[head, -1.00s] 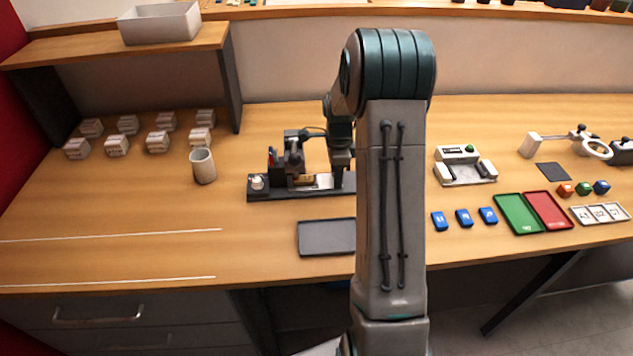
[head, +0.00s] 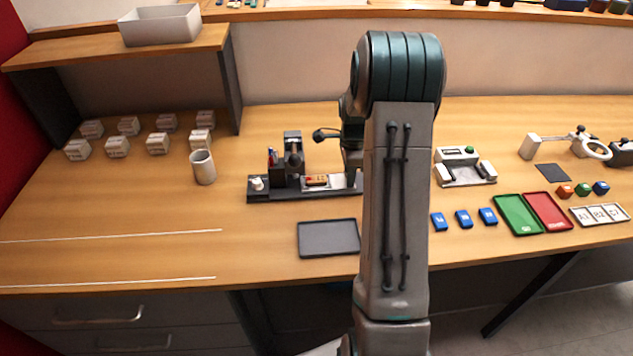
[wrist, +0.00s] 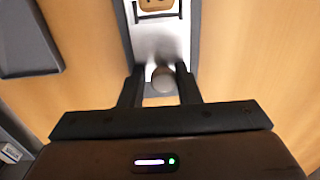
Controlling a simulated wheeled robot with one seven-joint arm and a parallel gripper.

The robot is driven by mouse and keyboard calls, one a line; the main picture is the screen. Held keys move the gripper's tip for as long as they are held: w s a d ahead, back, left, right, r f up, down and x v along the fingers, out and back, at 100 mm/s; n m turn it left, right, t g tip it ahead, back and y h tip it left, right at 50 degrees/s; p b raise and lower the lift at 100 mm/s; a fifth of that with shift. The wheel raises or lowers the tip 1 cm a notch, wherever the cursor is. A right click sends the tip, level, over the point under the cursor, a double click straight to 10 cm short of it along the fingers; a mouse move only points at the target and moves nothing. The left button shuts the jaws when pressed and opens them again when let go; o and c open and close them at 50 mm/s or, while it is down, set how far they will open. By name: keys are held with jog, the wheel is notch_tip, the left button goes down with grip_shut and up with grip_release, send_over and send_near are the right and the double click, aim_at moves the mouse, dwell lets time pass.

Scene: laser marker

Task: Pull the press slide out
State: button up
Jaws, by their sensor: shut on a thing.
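The press (head: 293,162) is a dark upright unit on a long black base (head: 290,196) in the head view. Its pale metal slide (head: 338,182) lies along the base, out to the right of the press head, with a small orange-brown piece (head: 316,180) on it. In the wrist view the slide (wrist: 160,38) runs up from my gripper (wrist: 160,74), with part of the brown piece at the top edge. My gripper is shut on the slide's round knob (wrist: 163,82), one finger on each side. In the head view my arm hides the fingers.
A dark grey tray (head: 328,238) lies in front of the press. A beige cup (head: 202,167) stands to its left. A device with a green button (head: 466,166) and blue blocks (head: 464,217) are right of my arm.

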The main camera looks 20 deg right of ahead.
jog(key=shift+s+d+f, duration=0.1)
jog(key=shift+s+d, duration=0.1)
jog(key=shift+d, duration=0.4)
jog(key=shift+s+d+f, duration=0.15)
jog(key=shift+d, duration=0.45)
jog(key=shift+s+d+f, duration=0.1)
jog(key=shift+s+d, duration=0.1)
jog(key=shift+d, duration=0.4)
jog(key=o, duration=0.5)
jog(key=shift+c, duration=0.2)
jog(key=shift+o, duration=1)
jog(key=shift+w+f, duration=0.1)
jog(key=shift+a, duration=0.1)
notch_tip(320, 180, up, 8)
jog(key=p, duration=0.4)
jog(key=shift+f, duration=0.25)
jog(key=shift+w, duration=0.1)
